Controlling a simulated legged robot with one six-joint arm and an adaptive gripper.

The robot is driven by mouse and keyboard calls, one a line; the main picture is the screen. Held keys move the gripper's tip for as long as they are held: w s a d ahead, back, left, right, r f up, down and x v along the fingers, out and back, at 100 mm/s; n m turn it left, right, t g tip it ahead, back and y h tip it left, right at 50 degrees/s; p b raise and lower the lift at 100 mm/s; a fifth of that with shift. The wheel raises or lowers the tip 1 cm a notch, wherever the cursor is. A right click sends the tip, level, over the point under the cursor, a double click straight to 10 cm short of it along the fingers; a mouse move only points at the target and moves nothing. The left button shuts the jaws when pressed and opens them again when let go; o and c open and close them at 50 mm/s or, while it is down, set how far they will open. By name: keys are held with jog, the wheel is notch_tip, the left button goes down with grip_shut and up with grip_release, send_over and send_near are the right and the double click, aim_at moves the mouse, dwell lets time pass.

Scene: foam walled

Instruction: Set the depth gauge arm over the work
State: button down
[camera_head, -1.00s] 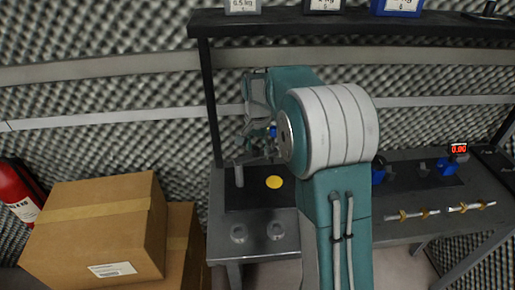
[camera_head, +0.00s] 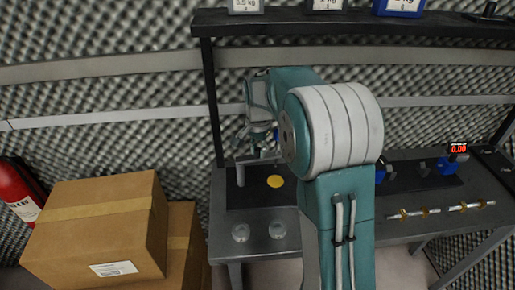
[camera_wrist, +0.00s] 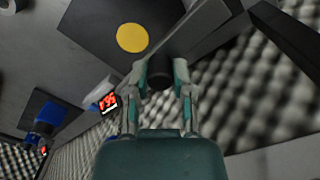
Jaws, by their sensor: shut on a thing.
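A grey post (camera_head: 240,174) stands at the left of the dark mat on the bench, with a grey gauge arm (camera_head: 258,159) reaching right from its top. My gripper (camera_wrist: 160,76) is shut on a dark round part at the arm's end. A red-digit readout (camera_wrist: 108,103) shows beside my left finger. The yellow disc (camera_head: 275,182) lies flat on the mat; it also shows in the wrist view (camera_wrist: 131,38), apart from my fingertips. My own arm hides part of the gauge in the head view.
Two grey round pieces (camera_head: 258,231) sit at the bench's front left. A blue device with a red readout (camera_head: 458,149) and metal rods (camera_head: 448,210) are at the right. Cardboard boxes (camera_head: 100,225) stand left of the bench. A shelf (camera_head: 350,20) spans above.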

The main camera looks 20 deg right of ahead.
aim_at(258, 151)
jog(key=shift+s+a+f+m, duration=0.15)
jog(key=shift+s+m, duration=0.25)
jog(key=shift+m, duration=0.3)
jog(key=shift+c, duration=2.4)
grip_release()
notch_tip(258, 151, up, 8)
jog(key=shift+w+a+f, duration=0.1)
jog(key=shift+f, duration=0.15)
